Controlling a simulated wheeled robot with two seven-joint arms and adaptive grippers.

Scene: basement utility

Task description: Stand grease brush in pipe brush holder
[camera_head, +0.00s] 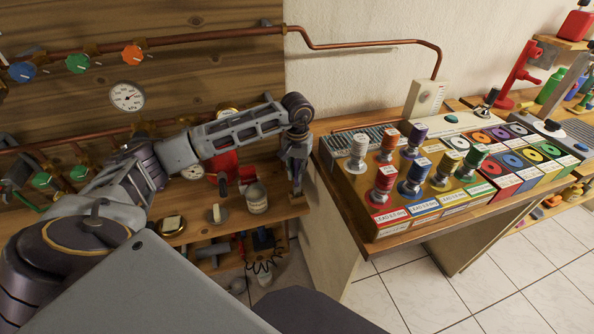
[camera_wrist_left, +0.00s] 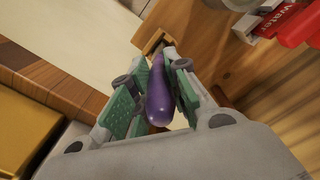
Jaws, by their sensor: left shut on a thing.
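My left gripper (camera_head: 296,172) hangs pointing down over the right end of the wooden shelf in the head view. In the left wrist view its green-padded fingers (camera_wrist_left: 152,95) are shut on the purple handle of the grease brush (camera_wrist_left: 159,92). A tan piece lies just beyond the handle; I cannot tell whether it is the brush's end or a separate thing. A grey, open-topped, can-like cup (camera_head: 257,198) with a label stands on the shelf left of the gripper, apart from it. I cannot tell whether this is the pipe brush holder. My right gripper is not in view.
A red object (camera_head: 222,164) and a small gauge (camera_head: 192,172) are behind the cup. Low round items (camera_head: 172,224) stand along the shelf's front. A bench with several colored knobs (camera_head: 382,184) is close on the right. Copper pipes cross the wall.

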